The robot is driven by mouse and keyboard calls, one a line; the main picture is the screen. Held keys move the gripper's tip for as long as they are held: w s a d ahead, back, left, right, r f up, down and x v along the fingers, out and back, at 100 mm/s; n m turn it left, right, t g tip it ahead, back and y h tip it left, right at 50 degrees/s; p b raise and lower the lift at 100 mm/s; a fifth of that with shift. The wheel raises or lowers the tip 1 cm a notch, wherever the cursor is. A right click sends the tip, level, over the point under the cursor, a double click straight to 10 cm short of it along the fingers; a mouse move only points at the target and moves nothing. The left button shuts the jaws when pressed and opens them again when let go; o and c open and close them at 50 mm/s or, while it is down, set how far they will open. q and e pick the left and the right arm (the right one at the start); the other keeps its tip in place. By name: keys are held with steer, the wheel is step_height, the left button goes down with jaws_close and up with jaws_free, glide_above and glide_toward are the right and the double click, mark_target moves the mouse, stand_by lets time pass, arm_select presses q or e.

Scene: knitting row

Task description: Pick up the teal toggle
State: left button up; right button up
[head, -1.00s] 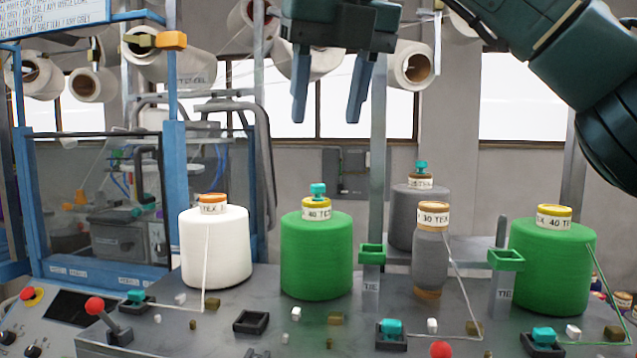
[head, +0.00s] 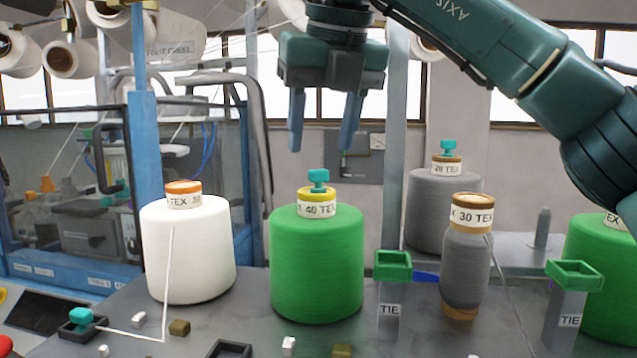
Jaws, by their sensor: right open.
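A teal toggle (head: 318,180) stands upright on the yellow-rimmed top of the middle green yarn cone (head: 317,265), labelled 40 TEX. A second teal toggle (head: 447,147) is on the grey cone (head: 437,205) at the back. A third teal toggle (head: 81,316) sits in a black square holder (head: 78,330) at the lower left. My right gripper (head: 321,150) points down with its two blue fingers apart and nothing between them. In the picture its fingertips are just above the toggle on the green cone, one to each side; depth is hard to tell. My left gripper is not in view.
A white cone (head: 188,255) stands left of the green one. A narrow grey spool (head: 466,265) and green-topped TIE posts (head: 393,266) (head: 573,275) stand to the right. Another green cone (head: 605,300) is at the right edge. Small blocks lie in front.

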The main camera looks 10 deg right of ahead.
mark_target(319, 170)
steer(key=x, duration=0.5)
steer(key=shift+w+d+f+p, duration=0.15)
steer(key=shift+w+f+p, duration=0.1)
steer(key=shift+p, duration=0.05)
steer(key=shift+c, duration=0.2)
steer(key=c, duration=0.8)
